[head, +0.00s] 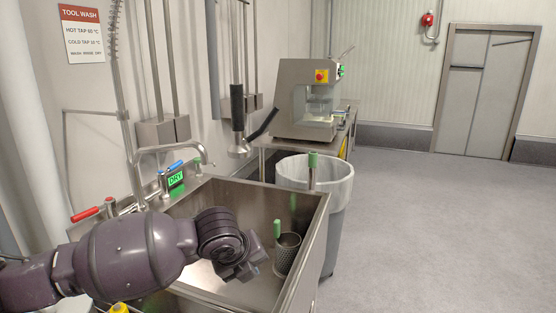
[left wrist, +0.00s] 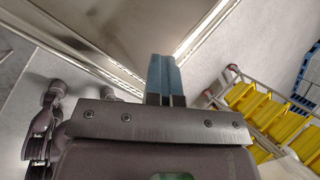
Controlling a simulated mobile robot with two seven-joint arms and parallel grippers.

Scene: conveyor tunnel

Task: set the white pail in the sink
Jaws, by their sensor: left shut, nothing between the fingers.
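No white pail shows in either view. The steel sink (head: 240,202) is in the lower middle of the head view. My left arm reaches in from the left across it. My left gripper (head: 246,268) hangs over the basin, partly hidden by its own wrist. In the left wrist view its blue fingers (left wrist: 164,75) are together with nothing between them. A perforated metal cup (head: 288,253) stands in the sink to the gripper's right, with a green-handled tool by it. My right gripper is in neither view.
A grey bin with a white liner (head: 318,174) stands just behind the sink. A steel machine (head: 300,100) sits on a bench beyond. The tap (head: 175,150) rises at the sink's back edge. A rack of yellow bins (left wrist: 268,110) shows in the wrist view. Floor at right is clear.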

